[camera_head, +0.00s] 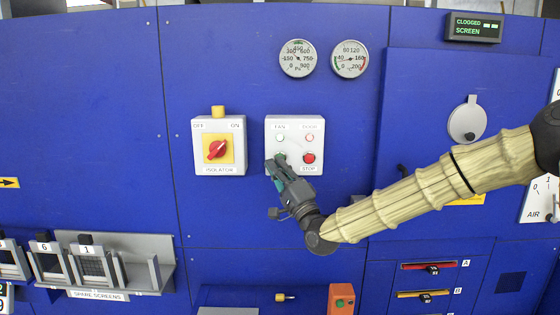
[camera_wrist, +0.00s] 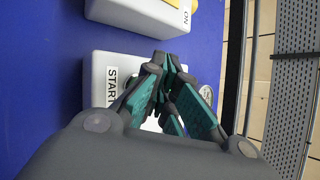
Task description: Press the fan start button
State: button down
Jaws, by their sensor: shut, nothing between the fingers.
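The white fan control box (camera_head: 316,133) is on the blue panel, with a FAN lamp (camera_head: 280,137), a DOOR lamp (camera_head: 310,137) and a red STOP button (camera_head: 309,158). A bit of green start button (camera_head: 281,155) shows at the lower left of the box, mostly hidden by my gripper (camera_head: 272,164). My gripper is shut and empty, its tips at the box's lower left. In the wrist view, the START label (camera_wrist: 112,86) shows left of the fingers (camera_wrist: 166,66); they cover the button. I cannot tell whether the tips touch it.
A white isolator box (camera_head: 218,160) with a red knob is left of the fan box. Two gauges (camera_head: 298,58) are above. A shelf of spare screens (camera_head: 120,265) is lower left. An orange box (camera_head: 341,299) is below. Blue panel between them is clear.

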jog(key=s+b, duration=0.1)
jog(key=s, duration=0.4)
dwell(0.5)
dwell(0.5)
